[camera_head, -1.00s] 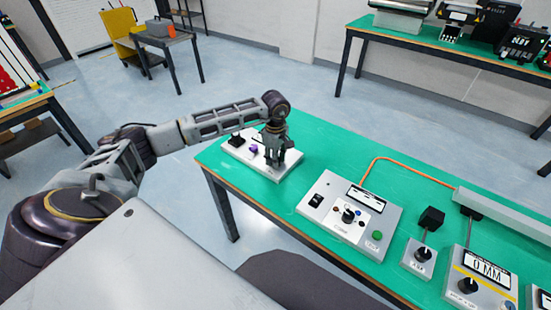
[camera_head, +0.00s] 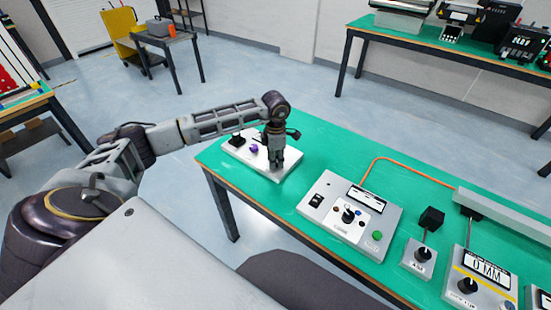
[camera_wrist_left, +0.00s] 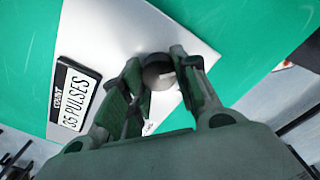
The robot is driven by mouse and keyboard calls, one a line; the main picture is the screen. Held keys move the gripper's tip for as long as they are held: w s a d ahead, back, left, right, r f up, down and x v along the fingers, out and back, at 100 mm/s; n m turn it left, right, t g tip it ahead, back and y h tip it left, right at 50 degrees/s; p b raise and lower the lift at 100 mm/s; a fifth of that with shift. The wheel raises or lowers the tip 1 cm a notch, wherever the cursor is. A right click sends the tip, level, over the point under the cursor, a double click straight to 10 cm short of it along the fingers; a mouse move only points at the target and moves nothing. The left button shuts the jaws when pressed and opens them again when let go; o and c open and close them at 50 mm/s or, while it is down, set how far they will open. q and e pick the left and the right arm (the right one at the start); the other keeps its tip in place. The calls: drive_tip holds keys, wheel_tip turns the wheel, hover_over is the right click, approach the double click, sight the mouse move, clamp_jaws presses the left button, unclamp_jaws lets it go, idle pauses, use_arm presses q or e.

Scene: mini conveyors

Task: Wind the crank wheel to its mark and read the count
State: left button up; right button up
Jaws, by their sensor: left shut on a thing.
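The counter panel (camera_head: 262,168) is a pale plate at the left end of the green bench, with a black block and a purple part on it. My left gripper (camera_head: 277,166) points down over its right part and hides what it holds there. In the left wrist view, my left gripper (camera_wrist_left: 158,60) is shut on a dark round knob (camera_wrist_left: 158,76), which I take for the handle of the crank wheel. The rest of the wheel and its mark are hidden. The count display (camera_wrist_left: 77,95) beside the fingers reads 35 PULSES.
A control box (camera_head: 335,225) with a switch, dial and green button stands right of the panel. Further right is a device with a 0 MM display (camera_head: 487,268). An orange cable (camera_head: 400,159) runs behind. Bare green bench top lies between panel and box.

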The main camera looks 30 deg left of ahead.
use_arm(q)
drive_tip(key=shift+n, duration=2.4)
drive_tip(key=shift+n+p, duration=0.4)
drive_tip(key=shift+n, duration=0.7)
drive_tip(key=shift+d+n, duration=0.1)
drive_tip(key=shift+n, duration=0.3)
drive_tip(key=n, duration=0.3)
drive_tip(key=shift+n+p, duration=0.4)
drive_tip(key=n, duration=0.3)
drive_tip(key=shift+d+p, duration=0.1)
drive_tip(key=shift+p, duration=0.25)
drive_tip(key=n+p, duration=0.1)
drive_tip(key=n, duration=0.3)
drive_tip(key=n+p, duration=0.1)
drive_tip(key=n, duration=0.3)
drive_tip(key=shift+d+r+n+p, duration=0.1)
drive_tip(key=shift+n+p, duration=0.2)
drive_tip(key=shift+n, duration=0.1)
drive_tip(key=shift+w+n, duration=0.1)
drive_tip(key=shift+n, duration=0.5)
drive_tip(key=shift+n+p, duration=0.5)
drive_tip(key=shift+n, duration=0.3)
drive_tip(key=o, duration=1)
use_arm(e)
drive_tip(key=s+d+g, duration=0.1)
drive_tip(key=s+d, duration=0.5)
drive_tip(key=s, duration=0.5)
drive_tip(key=shift+s+f+h, duration=0.25)
drive_tip(key=shift+s+h, duration=0.05)
drive_tip(key=shift+s, duration=0.05)
